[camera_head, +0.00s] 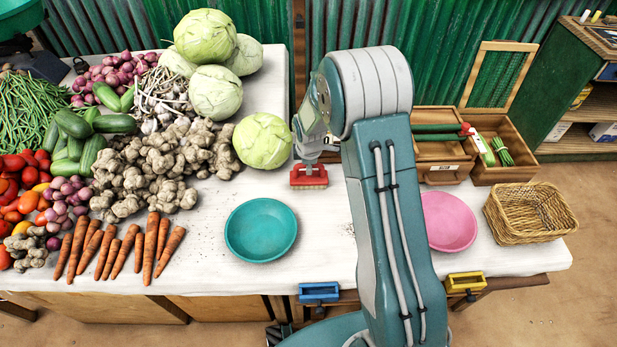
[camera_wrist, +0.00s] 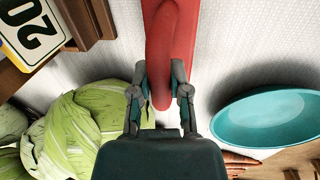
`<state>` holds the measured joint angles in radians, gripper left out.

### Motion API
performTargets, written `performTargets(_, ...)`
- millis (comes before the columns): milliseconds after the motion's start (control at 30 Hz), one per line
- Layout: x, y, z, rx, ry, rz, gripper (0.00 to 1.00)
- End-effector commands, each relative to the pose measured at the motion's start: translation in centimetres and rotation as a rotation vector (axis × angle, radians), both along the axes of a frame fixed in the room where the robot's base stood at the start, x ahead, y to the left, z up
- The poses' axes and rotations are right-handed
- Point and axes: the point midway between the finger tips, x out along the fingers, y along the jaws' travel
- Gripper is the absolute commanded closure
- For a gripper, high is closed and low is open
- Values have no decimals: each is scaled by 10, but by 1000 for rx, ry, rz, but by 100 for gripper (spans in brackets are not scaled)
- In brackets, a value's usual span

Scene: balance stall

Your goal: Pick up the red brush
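The red brush (camera_head: 309,176) is in the head view just below my gripper (camera_head: 316,152), near the middle of the white table, with its bristles facing down. In the wrist view the red brush handle (camera_wrist: 160,65) runs up from between the two fingers of my gripper (camera_wrist: 160,88). The fingertips lie against both sides of the handle, so the gripper looks shut on it. The handle's rounded end is inside the grip. Whether the bristles touch the table I cannot tell.
A teal bowl (camera_head: 261,230) is at the front left of the brush, a cabbage (camera_head: 262,141) close at its left. A pink bowl (camera_head: 449,222), a wicker basket (camera_head: 530,212) and wooden boxes (camera_head: 505,148) stand to the right. Vegetables fill the left side.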

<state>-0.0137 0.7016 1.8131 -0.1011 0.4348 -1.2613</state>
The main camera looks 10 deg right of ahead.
Motion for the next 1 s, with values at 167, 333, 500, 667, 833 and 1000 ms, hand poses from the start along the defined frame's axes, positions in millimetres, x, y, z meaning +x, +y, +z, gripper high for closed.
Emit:
performTargets(167,-1,0,-1,0,2,-1,100)
performTargets(333,-1,0,0,0,3,-1,100)
performTargets(500,0,0,11,-1,1,0,100)
performTargets(667,-2,1,35,0,-1,0,100)
performTargets(833,-22,7,58,0,-1,0,100)
performTargets(1000,-41,14,82,0,-1,1,100)
